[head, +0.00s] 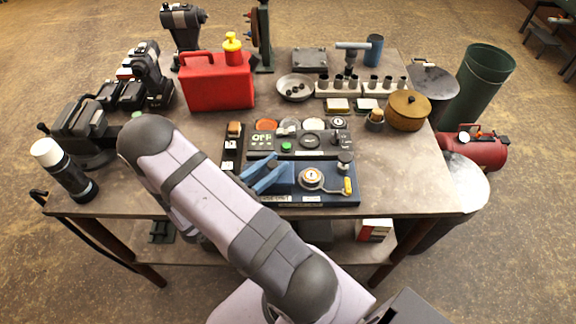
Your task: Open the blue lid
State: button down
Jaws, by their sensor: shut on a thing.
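A blue panel (327,199) with a round dial (311,178) and a yellow-handled crank (348,186) lies at the table's front edge. On its left part is a blue angled piece (268,178), which may be the blue lid. It looks slanted, but I cannot tell how far it is open. My arm covers the panel's left end. My upper arm runs from the bottom middle up to the left, and my gripper is hidden behind it. I cannot see what the gripper touches.
A control board (300,143) with buttons stands just behind the blue panel. A red can (217,82), a metal bowl (296,87) and a brown pot (407,110) are farther back. The table's front right (400,180) is clear.

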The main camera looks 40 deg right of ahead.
jog(key=c, duration=1.5)
grip_release()
jog(key=shift+o, duration=0.2)
jog(key=shift+a+b, duration=0.4)
jog(key=shift+a, duration=0.2)
jog(key=shift+a+b, duration=1.2)
jog(key=shift+a, duration=1.85)
